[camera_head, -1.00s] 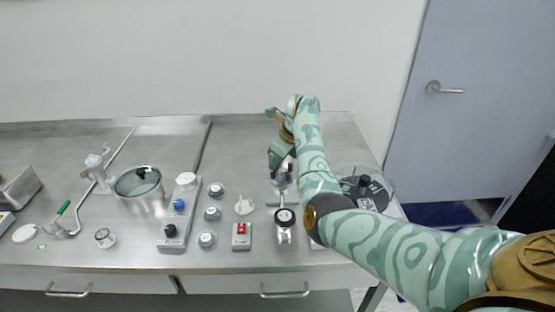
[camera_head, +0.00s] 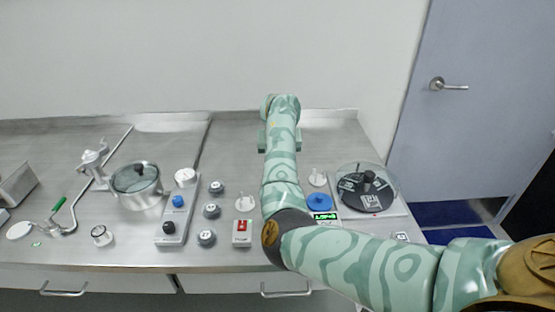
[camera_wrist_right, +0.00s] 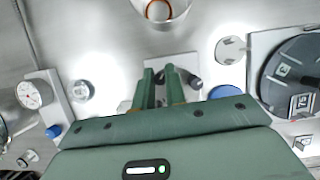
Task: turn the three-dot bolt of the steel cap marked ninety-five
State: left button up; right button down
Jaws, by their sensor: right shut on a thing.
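My right arm reaches away over the middle of the bench in the head view and hides its own gripper there. In the right wrist view my right gripper (camera_wrist_right: 160,88) is shut on a small grey piece, mostly hidden between its green fingers. A dark grey cylinder (camera_wrist_right: 186,77) shows close beside the fingers. A steel fitting with a round ring (camera_wrist_right: 158,10) is ahead of them, at the top edge. I cannot make out the ninety-five mark or the three-dot bolt. My left gripper is not in view.
Several small round steel knobs (camera_head: 212,211) stand left of the arm, with a red-switch box (camera_head: 242,232). A blue disc (camera_head: 319,203) and a black disc under a clear cover (camera_head: 366,191) are on the right. A lidded pot (camera_head: 137,184) stands left. The back of the bench is clear.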

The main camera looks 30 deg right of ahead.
jog(key=m+b, duration=0.1)
jog(key=m, duration=0.1)
jog(key=m+g+h+b, duration=0.1)
jog(key=m, duration=0.1)
jog(key=shift+a+f, duration=0.1)
jog(key=shift+f, duration=0.1)
jog(key=shift+w+m+g+h+b, duration=0.1)
jog(key=shift+m+g+h+b, duration=0.25)
jog(key=shift+m, duration=0.65)
jog(key=shift+r, duration=0.1)
jog(key=c, duration=1.7)
grip_release()
jog(key=shift+o, duration=1.3)
jog(key=shift+w, duration=0.1)
jog(key=shift+m, duration=0.3)
